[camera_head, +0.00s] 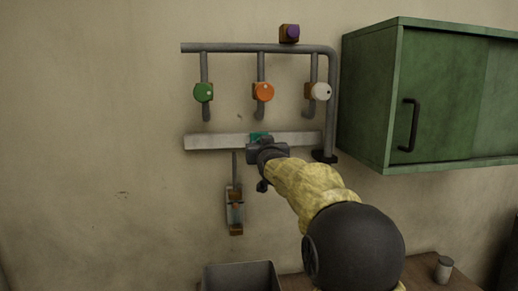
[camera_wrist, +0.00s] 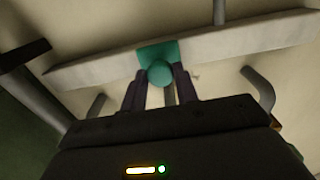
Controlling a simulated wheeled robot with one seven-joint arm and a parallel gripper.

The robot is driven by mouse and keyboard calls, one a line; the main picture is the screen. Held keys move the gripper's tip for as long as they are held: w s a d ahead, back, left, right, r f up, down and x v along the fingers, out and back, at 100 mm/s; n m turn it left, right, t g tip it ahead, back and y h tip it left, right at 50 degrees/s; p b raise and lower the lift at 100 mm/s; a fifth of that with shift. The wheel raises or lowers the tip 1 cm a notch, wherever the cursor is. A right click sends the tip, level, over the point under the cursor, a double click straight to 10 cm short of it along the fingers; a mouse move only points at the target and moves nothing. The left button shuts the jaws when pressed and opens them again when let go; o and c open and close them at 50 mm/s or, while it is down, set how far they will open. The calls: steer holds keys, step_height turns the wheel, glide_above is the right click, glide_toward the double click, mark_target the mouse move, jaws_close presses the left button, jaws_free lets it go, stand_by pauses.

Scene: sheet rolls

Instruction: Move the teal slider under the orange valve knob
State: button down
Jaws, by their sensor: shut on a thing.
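The teal slider (camera_head: 259,136) sits on a pale horizontal rail (camera_head: 215,142) on the wall. The orange valve knob (camera_head: 263,92) is above the rail, and the slider is roughly straight below it in the head view. In the wrist view the slider (camera_wrist: 157,51) has a round teal grip (camera_wrist: 160,73) that sticks out toward me. My gripper (camera_head: 263,146) is at the slider and hides its lower part in the head view. Its fingers (camera_wrist: 160,84) are shut on the round grip, one on each side.
A green knob (camera_head: 203,92) and a white knob (camera_head: 320,91) flank the orange one on the grey pipe (camera_head: 240,47). A green cabinet (camera_head: 440,95) juts out at right. A small wall fixture (camera_head: 235,211) hangs below the rail. A grey bin (camera_head: 240,277) is at the bottom.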

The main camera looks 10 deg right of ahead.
stand_by(0.3)
steer(key=c, duration=1.3)
jaws_free()
steer(key=shift+c, duration=0.2)
steer(key=s+a+b, duration=0.1)
steer(key=s+b, duration=0.3)
steer(key=s, duration=1.3)
steer(key=shift+s, duration=0.2)
